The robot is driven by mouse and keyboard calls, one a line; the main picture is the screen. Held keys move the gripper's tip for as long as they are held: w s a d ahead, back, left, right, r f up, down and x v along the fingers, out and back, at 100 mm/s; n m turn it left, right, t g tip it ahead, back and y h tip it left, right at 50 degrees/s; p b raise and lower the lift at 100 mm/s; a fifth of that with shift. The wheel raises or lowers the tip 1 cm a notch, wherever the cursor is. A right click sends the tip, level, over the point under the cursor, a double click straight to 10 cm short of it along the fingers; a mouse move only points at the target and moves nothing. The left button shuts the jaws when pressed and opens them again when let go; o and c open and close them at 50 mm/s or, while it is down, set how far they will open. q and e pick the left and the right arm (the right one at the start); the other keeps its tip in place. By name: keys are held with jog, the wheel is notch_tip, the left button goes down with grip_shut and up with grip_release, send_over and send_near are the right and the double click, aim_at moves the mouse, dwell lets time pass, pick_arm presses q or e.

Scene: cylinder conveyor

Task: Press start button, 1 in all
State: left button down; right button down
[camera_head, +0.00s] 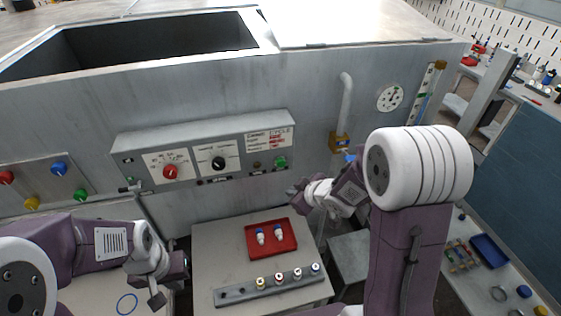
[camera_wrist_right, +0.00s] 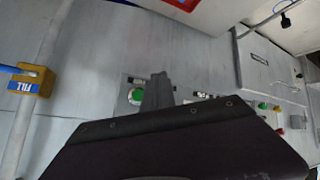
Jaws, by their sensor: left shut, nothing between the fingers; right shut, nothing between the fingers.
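A green button (camera_head: 281,161) sits at the right end of the grey control panel (camera_head: 205,140); I take it as the start button, but its label is too small to read. It also shows in the right wrist view (camera_wrist_right: 137,95), just left of my right fingers. My right gripper (camera_head: 294,191) is shut and empty, in front of the panel, lower and slightly right of the button in the head view. In the right wrist view its dark fingers (camera_wrist_right: 158,90) point towards the panel; contact with the button cannot be told. My left gripper (camera_head: 172,275) is shut and empty at the lower left.
The panel also has a red knob (camera_head: 170,172) and a black knob (camera_head: 218,163). Below stands a table with a red tray (camera_head: 259,251) and a grey rack (camera_head: 235,295) of small cylinders. A pipe with a yellow valve (camera_head: 340,142) rises right of the panel.

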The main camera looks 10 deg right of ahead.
aim_at(281, 163)
jog(key=w+p, duration=0.3)
jog(key=w, duration=0.5)
jog(key=shift+w, duration=0.4)
dwell(1.7)
jog(key=shift+w+p, duration=0.45)
jog(key=shift+p, duration=0.1)
